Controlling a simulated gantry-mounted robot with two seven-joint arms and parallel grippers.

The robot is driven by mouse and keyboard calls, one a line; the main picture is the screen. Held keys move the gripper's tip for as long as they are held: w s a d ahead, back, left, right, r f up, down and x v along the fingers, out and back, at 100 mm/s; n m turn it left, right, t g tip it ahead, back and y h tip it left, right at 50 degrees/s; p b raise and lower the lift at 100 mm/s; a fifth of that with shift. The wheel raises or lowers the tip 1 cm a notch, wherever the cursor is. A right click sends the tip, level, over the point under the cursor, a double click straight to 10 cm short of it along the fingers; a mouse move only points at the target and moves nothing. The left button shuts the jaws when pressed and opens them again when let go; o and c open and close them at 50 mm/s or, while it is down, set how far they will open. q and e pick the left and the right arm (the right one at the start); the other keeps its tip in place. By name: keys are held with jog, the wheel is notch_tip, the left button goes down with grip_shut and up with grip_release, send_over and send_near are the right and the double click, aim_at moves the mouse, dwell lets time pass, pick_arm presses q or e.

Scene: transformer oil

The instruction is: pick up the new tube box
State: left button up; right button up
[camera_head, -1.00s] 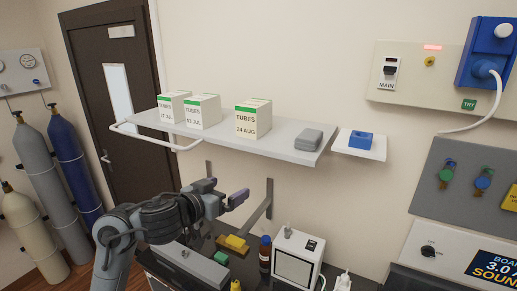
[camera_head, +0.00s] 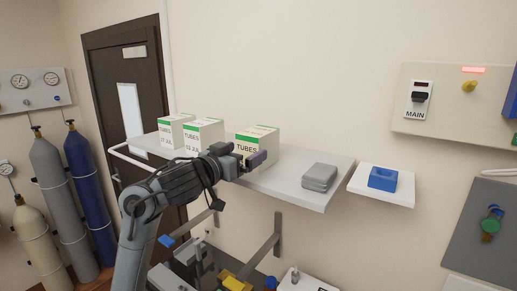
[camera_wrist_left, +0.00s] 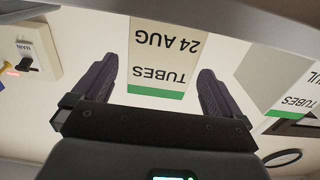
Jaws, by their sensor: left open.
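Three white tube boxes with green top bands stand on the white wall shelf (camera_head: 292,178). The rightmost box (camera_head: 268,142) reads "TUBES 24 AUG" in the wrist view (camera_wrist_left: 160,40), where it appears upside down. The middle box (camera_head: 208,131) and the left box (camera_head: 172,128) carry JUL dates. My left gripper (camera_head: 250,158) is in front of the 24 AUG box and covers its lower front. In the wrist view its fingers (camera_wrist_left: 157,75) are open, one on each side of the box's image, not closed on it. My right gripper is not in view.
A grey case (camera_head: 319,177) lies on the shelf's right part, and a blue block (camera_head: 383,178) sits on a small side shelf (camera_head: 400,194). A white rail (camera_head: 124,152) edges the shelf's left end. Brackets (camera_head: 264,246) and bench items are below.

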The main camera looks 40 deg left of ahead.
aim_at(247, 149)
pick_arm(q)
jog(key=w, duration=0.2)
jog(key=w+p, duration=0.1)
jog(key=w, duration=0.1)
jog(key=shift+w+a+r, duration=0.1)
jog(key=shift+a, duration=0.1)
jog(key=shift+w+p, duration=0.3)
jog(key=shift+w, duration=0.25)
jog(key=shift+c, duration=0.2)
jog(key=c, duration=1)
